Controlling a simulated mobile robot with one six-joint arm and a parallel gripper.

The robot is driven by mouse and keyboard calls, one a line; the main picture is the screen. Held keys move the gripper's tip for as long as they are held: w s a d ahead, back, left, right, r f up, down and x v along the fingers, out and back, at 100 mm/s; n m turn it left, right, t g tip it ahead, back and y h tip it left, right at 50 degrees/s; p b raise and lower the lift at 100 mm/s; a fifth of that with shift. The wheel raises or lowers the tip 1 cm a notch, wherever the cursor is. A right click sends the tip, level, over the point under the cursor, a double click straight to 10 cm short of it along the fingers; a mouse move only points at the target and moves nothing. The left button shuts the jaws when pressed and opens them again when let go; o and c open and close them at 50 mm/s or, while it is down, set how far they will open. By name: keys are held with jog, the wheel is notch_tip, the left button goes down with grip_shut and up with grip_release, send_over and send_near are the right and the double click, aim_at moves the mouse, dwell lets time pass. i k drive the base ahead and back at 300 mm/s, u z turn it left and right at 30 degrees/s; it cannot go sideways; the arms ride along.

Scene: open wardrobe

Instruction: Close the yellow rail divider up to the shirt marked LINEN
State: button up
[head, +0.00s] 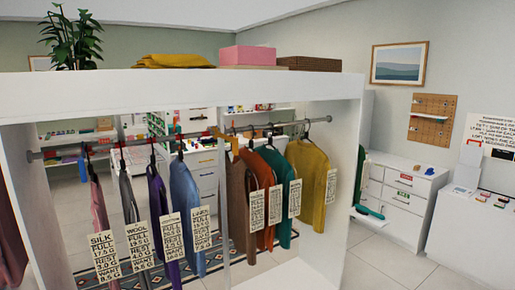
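A hanging rail (130,143) runs across the open wardrobe with several garments on it. A small yellow-orange piece (233,145) sits on the rail near the middle, just left of the brown garment (237,195); it may be the yellow divider, but it is too small to be sure. The blue shirt (184,190) hangs left of it, and its tag (201,228) seems to read LINEN, though the print is small. A gap with a grey upright (223,215) lies between the blue shirt and the brown garment. My gripper is not in view.
Tags reading SILK (103,258) and WOOL (139,246) hang further left. Orange, teal and yellow garments (311,185) hang to the right. The wardrobe top (180,90) carries a plant, folded cloth and boxes. White drawers (400,200) stand outside at right.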

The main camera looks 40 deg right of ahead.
aim_at(234, 140)
jog(key=z, duration=0.85)
jog(key=k, duration=0.95)
jog(key=i, duration=0.85)
